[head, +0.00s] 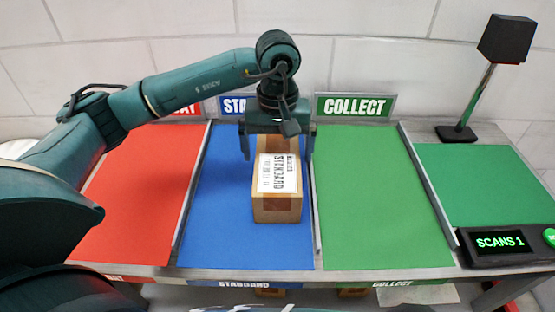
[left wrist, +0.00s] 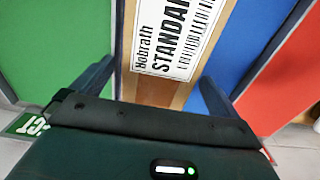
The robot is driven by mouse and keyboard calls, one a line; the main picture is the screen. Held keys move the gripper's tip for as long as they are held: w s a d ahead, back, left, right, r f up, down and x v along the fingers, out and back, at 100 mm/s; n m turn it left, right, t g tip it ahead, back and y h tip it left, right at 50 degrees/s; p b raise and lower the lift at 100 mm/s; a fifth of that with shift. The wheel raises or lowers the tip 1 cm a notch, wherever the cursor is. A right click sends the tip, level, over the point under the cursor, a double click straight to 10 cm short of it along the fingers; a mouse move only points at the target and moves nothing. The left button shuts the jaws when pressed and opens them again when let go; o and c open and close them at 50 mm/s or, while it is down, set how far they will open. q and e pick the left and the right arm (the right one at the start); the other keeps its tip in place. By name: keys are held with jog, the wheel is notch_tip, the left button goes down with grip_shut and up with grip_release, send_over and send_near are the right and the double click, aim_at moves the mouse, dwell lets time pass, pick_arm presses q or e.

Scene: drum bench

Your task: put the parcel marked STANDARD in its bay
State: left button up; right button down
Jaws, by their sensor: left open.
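The cardboard parcel (head: 277,204) with a white STANDARD label (head: 279,173) lies in the blue bay (head: 215,215), toward its right side near the divider. The bay's sign behind is partly hidden by my arm, and its front edge reads STANDARD. My left gripper (head: 278,148) is over the far end of the parcel, with its fingers apart on either side of it. In the left wrist view the parcel (left wrist: 155,92) shows between the two open fingers, with a gap visible beside it. My right gripper is not in view.
A red bay (head: 135,200) lies to the left and a green COLLECT bay (head: 375,200) to the right, with raised dividers between. Farther right are a green mat (head: 475,185), a scanner on a post (head: 507,40) and a display (head: 500,242) reading SCANS 1.

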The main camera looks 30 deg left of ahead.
pick_arm(q)
notch_tip(320, 180, up, 8)
jog(key=shift+r, duration=0.25)
dwell(0.5)
